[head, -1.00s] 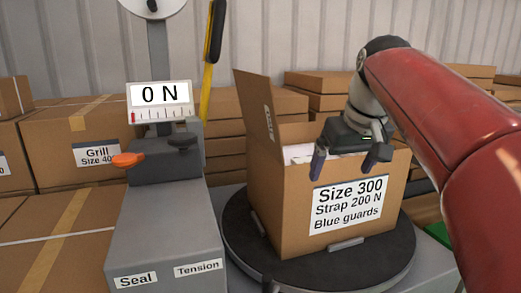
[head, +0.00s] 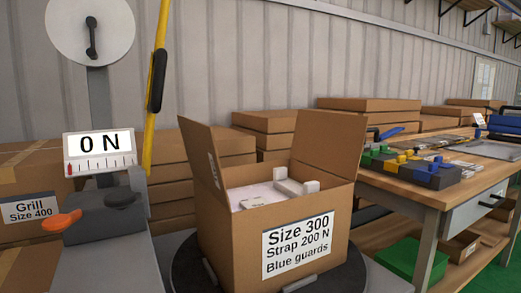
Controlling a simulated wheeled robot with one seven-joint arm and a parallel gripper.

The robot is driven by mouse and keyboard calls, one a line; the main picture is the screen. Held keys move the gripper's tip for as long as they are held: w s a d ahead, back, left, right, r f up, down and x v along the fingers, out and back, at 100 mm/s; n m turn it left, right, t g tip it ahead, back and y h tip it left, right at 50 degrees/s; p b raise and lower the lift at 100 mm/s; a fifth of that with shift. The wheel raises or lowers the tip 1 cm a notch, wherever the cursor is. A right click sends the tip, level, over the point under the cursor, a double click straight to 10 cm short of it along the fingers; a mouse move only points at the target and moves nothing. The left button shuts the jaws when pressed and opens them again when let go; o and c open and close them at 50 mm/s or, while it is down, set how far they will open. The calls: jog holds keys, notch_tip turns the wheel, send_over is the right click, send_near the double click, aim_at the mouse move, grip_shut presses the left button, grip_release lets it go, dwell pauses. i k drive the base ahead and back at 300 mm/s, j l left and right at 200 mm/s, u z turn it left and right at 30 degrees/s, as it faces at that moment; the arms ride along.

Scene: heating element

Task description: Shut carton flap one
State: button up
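An open carton (head: 235,255) stands on a dark round turntable (head: 349,272) in the head view. Its front label reads Size 300, Strap 200 N, Blue guards. One flap (head: 204,158) stands up at the left side, leaning outward. Another flap (head: 329,142) stands up at the right and back. White packed pieces (head: 262,193) show inside through the open top. I cannot tell which flap is numbered one. My gripper and arm are out of view.
A strapping machine with an orange handle (head: 62,222) and a 0 N display (head: 99,146) stands left of the carton. A yellow strap (head: 157,95) rises behind it. Stacked cartons (head: 265,127) fill the back. A wooden workbench (head: 408,185) with coloured parts stands at the right.

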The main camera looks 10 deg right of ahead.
aim_at(332, 142)
jog(key=i+l+u, duration=0.15)
jog(key=l+u, duration=0.15)
jog(key=l, duration=0.7)
jog(key=l+u, duration=0.3)
jog(key=l, duration=0.65)
jog(key=i, duration=0.05)
